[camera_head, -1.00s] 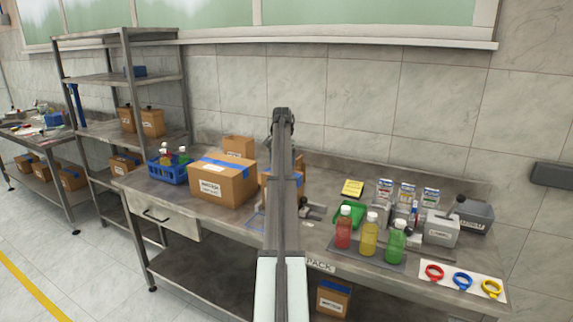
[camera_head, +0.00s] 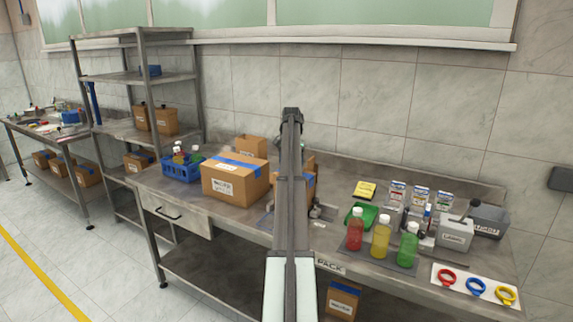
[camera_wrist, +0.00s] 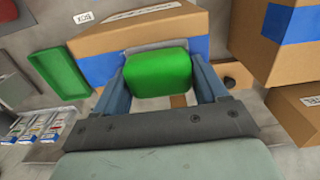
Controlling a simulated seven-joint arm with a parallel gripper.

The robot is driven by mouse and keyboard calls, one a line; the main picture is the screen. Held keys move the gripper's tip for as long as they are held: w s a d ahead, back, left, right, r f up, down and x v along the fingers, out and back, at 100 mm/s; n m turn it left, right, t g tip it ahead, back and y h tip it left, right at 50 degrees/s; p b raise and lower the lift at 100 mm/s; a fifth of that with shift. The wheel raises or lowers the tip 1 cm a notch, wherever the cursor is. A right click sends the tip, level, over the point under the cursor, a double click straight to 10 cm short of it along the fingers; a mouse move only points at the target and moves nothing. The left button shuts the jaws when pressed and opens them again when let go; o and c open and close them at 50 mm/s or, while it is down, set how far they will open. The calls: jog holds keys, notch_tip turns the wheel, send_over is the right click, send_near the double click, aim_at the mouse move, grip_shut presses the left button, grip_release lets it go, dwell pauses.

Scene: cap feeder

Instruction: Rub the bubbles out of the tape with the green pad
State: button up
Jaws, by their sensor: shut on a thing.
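My gripper (camera_wrist: 161,92) is shut on the green pad (camera_wrist: 159,75), with one finger on each side of it. In the wrist view the pad is in front of a cardboard box (camera_wrist: 140,38) with a band of blue tape (camera_wrist: 97,69). The pad overlaps the tape band in the picture, and I cannot tell whether it touches it. No bubbles can be made out. In the head view my arm hides the gripper, the pad and most of this box (camera_head: 309,186).
A larger taped box (camera_head: 232,183) stands left of my arm, close by in the wrist view (camera_wrist: 276,40). A green tray (camera_head: 362,215) and red, yellow and green bottles (camera_head: 381,238) stand to the right. A blue basket (camera_head: 181,168) is at the left.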

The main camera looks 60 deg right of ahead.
jog(key=s, duration=0.4)
notch_tip(320, 180, up, 2)
jog(key=shift+r, duration=3.15)
jog(key=shift+w, duration=0.1)
